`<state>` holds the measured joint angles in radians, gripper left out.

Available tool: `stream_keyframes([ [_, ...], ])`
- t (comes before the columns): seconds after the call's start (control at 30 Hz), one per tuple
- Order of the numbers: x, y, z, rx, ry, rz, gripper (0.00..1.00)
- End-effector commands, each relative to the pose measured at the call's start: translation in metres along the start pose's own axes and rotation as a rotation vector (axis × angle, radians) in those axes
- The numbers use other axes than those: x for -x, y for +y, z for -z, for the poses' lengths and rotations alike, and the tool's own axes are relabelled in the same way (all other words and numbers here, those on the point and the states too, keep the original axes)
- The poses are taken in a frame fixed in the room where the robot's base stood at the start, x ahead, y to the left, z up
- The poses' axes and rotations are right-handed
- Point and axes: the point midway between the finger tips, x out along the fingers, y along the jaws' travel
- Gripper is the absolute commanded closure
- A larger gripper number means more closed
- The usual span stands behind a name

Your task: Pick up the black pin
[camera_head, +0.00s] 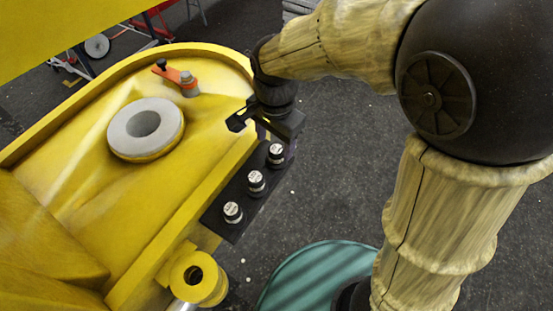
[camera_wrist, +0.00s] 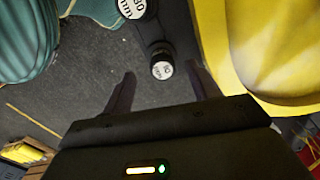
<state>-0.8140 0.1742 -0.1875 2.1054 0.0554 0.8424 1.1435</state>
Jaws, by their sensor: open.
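Three black pins with white labelled tops stand in a row on a black plate (camera_head: 226,226) along the edge of the yellow boom. They are the near pin (camera_head: 233,212), the middle pin (camera_head: 256,182) and the far pin (camera_head: 276,153). My gripper (camera_head: 262,134) is open and empty beside the far pin. In the wrist view, the white-topped far pin (camera_wrist: 162,62) shows between and beyond the open fingers of my gripper (camera_wrist: 160,76), with no visible contact. Another pin (camera_wrist: 132,8) is cut off at the top edge.
The yellow boom (camera_head: 85,130) fills the left, with a grey ring (camera_head: 143,124) and an orange lever (camera_head: 175,76) on it. A yellow lug (camera_head: 196,277) juts out near the plate. A teal round object (camera_head: 315,280) sits below. Dark floor is open between the boom and my arm.

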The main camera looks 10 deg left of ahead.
Motion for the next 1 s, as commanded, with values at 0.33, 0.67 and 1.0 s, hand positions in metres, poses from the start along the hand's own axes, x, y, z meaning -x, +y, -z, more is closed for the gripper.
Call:
stream_keyframes([
  [0.33,-0.042,0.0,0.008,-0.002,-0.002,-0.006,0.41],
  [0.67,-0.047,-0.001,0.008,0.0,-0.001,-0.002,0.41],
  [1.0,-0.047,-0.001,0.008,-0.001,-0.001,-0.002,0.53],
])
